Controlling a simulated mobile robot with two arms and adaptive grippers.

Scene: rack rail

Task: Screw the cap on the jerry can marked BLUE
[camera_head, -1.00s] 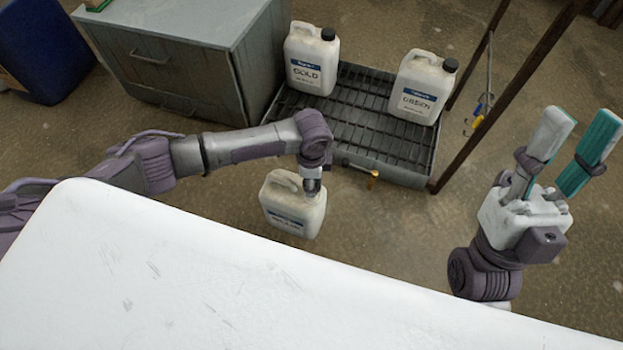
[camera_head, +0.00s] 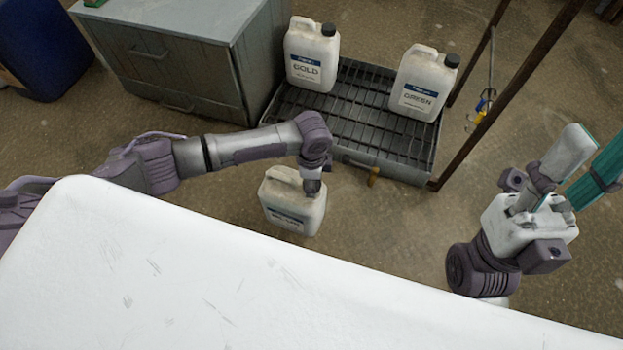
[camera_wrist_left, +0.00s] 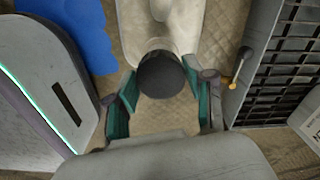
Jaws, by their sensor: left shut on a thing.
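A white jerry can (camera_head: 290,203) stands on the floor beyond the white surface, its label too small to read and partly cut off. My left gripper (camera_head: 312,186) is over its top right corner. In the left wrist view, a round black cap (camera_wrist_left: 160,76) is at the mouth of the can (camera_wrist_left: 185,28). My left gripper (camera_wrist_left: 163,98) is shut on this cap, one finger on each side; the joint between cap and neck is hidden. My right gripper (camera_head: 590,152) is open and empty at the right, with its fingers pointing up.
Jerry cans marked GOLD (camera_head: 312,56) and GREEN (camera_head: 420,88), both with black caps, stand on a slatted grey tray (camera_head: 345,110). A grey cabinet (camera_head: 180,65) is at the back left, and brown posts (camera_head: 510,95) are at the right. A white surface (camera_head: 200,270) fills the foreground.

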